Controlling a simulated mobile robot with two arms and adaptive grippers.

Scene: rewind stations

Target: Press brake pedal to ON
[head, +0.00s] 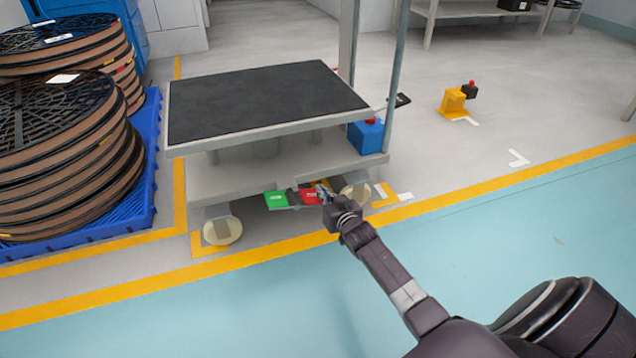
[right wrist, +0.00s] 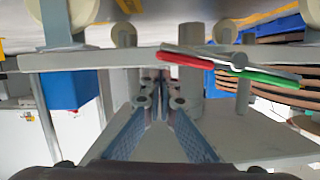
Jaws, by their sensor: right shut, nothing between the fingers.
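The brake pedal is a bar low on the near side of the cart, with a green pad (head: 276,200) at its left and a red pad (head: 309,196) at its right. In the right wrist view the red pad (right wrist: 187,58) and green pad (right wrist: 262,74) show as a slanted bar; that view looks upside down. My right gripper (head: 322,191) is shut and empty, with its tips beside the red pad's right edge. Whether they touch it I cannot tell. In the right wrist view the fingers (right wrist: 156,85) point toward the cart's underside. My left gripper is out of view.
The cart (head: 262,105) has a black top, cream casters (head: 222,231) and a blue box (head: 366,136) with a red button. Stacked reels (head: 60,150) stand on a blue pallet (head: 148,170) at the left. The teal floor (head: 480,230) in front is clear.

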